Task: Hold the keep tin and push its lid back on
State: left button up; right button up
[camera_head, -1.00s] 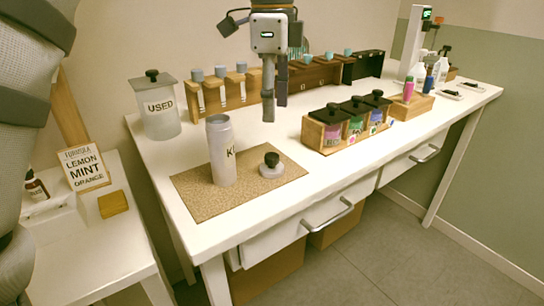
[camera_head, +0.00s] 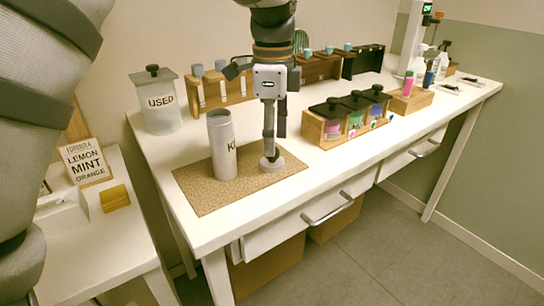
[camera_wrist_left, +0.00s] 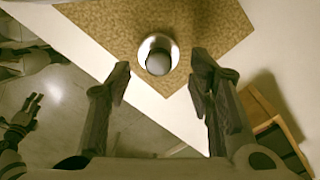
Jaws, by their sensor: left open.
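In the left wrist view, the lid's dark knob (camera_wrist_left: 158,63) shows just beyond the gap between the open fingers (camera_wrist_left: 160,76). The tin is outside that view. A dark finger-like part at that view's left edge may be my right gripper.
The brown mat (camera_head: 205,195) lies near the table's front edge. A wooden box of black-lidded jars (camera_head: 331,124) stands right of the lid. The USED jar (camera_head: 160,108) and a wooden rack (camera_head: 230,100) stand behind. Bare white tabletop (camera_head: 250,212) borders the mat.

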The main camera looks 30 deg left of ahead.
pick_arm(q)
notch_tip(320, 180, down, 4)
jog(key=shift+f, duration=0.15)
jog(key=shift+s, duration=0.1)
jog(key=c, duration=0.5)
